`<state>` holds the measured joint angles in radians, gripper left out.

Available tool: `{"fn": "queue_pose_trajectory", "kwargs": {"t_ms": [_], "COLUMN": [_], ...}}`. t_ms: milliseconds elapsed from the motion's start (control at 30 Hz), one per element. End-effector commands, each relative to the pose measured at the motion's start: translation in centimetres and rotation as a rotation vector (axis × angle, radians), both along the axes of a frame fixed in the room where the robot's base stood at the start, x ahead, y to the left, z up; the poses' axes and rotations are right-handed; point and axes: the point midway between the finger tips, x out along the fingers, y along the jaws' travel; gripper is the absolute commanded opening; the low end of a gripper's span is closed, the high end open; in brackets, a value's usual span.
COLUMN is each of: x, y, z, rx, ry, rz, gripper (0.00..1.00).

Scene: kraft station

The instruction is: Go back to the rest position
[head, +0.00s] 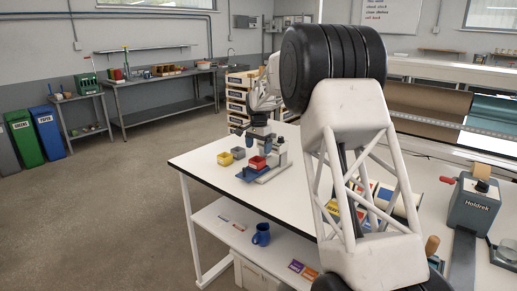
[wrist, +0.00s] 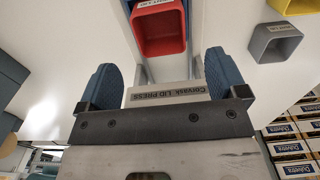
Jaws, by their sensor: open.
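My gripper (head: 256,141) is over the far left end of the white table (head: 205,160). In the wrist view my gripper (wrist: 160,80) shows two blue fingers spread apart with nothing held between them. In the head view the red bin (head: 257,163) sits beside a blue part (head: 247,174), just below my gripper. Whether the fingers touch the press cannot be told.
A grey bin (head: 239,152) and a yellow bin (head: 225,158) stand left of the press. A grey "Holdrek" machine (head: 474,205) stands at the right. A blue mug (head: 261,235) is on the lower shelf. Stacked boxes (wrist: 288,140) show at the wrist view's right.

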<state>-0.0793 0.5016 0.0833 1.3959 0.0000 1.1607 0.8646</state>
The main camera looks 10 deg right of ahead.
Motion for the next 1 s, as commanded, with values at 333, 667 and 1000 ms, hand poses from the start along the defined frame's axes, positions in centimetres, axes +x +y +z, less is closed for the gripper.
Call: {"fn": "queue_pose_trajectory", "kwargs": {"t_ms": [333,667,1000], "x": [-0.2,-3.7,-11.0], "y": [0.0,-0.8,-2.3], "z": [0.2,2.8,7.0], "rx": [0.0,0.0,-0.001], "ry": [-0.001,-0.016,-0.042], "rz": [0.002,0.044,0.132], "gripper": [0.91,0.91,0.91]}}
